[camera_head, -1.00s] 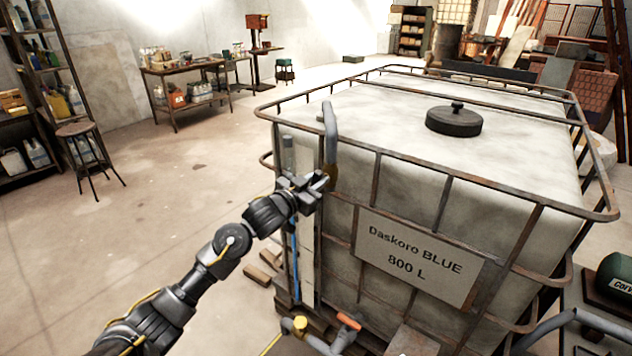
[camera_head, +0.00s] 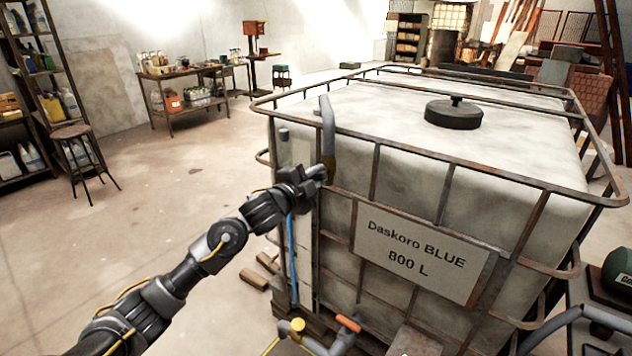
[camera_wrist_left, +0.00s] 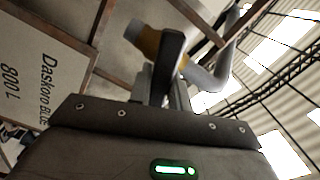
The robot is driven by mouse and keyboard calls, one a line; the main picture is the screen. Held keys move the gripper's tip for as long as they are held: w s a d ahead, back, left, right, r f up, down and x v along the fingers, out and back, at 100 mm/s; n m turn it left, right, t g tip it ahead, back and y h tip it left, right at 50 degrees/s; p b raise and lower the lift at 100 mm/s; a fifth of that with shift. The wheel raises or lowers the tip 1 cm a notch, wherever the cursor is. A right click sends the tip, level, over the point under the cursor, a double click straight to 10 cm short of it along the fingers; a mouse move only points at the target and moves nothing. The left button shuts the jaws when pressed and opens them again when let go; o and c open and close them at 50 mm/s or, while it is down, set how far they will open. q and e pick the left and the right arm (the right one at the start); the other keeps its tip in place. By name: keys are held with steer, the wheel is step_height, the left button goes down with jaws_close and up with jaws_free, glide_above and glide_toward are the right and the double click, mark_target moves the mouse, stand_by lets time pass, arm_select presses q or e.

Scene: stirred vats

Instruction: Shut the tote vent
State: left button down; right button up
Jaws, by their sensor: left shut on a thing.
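The tote vent is a grey bent pipe (camera_head: 328,125) with a brass-coloured fitting (camera_head: 328,168) below it, at the near left corner of the white caged tote (camera_head: 400,115). My left gripper (camera_head: 316,174) is at the brass fitting and shut on part of the vent. The part between its fingers is mostly hidden. The left wrist view shows the brass fitting (camera_wrist_left: 148,42) right beside my dark finger, with the grey pipe (camera_wrist_left: 205,78) behind. I cannot tell the valve's position. My right gripper is not in view.
Rusty cage bars (camera_head: 374,172) and a "Daskoro BLUE 800 L" sign (camera_head: 420,252) are right of the gripper. Below are an orange-handled valve (camera_head: 348,324) and a yellow-capped fitting (camera_head: 298,325). The floor to the left is open, with a stool (camera_head: 70,133) farther off.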

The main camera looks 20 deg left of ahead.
arm_select(q)
steer(key=m+b, duration=0.1)
steer(key=m, duration=0.1)
steer(key=m+b, duration=0.1)
steer(key=m, duration=0.1)
steer(key=shift+f+b, duration=0.3)
steer(key=shift+f, duration=0.05)
steer(key=shift+m, duration=0.4)
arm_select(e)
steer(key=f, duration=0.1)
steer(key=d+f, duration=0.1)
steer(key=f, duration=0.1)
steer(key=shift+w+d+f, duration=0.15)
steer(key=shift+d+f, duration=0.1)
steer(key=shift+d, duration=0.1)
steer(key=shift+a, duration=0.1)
arm_select(q)
steer(key=c, duration=1.3)
jaws_free()
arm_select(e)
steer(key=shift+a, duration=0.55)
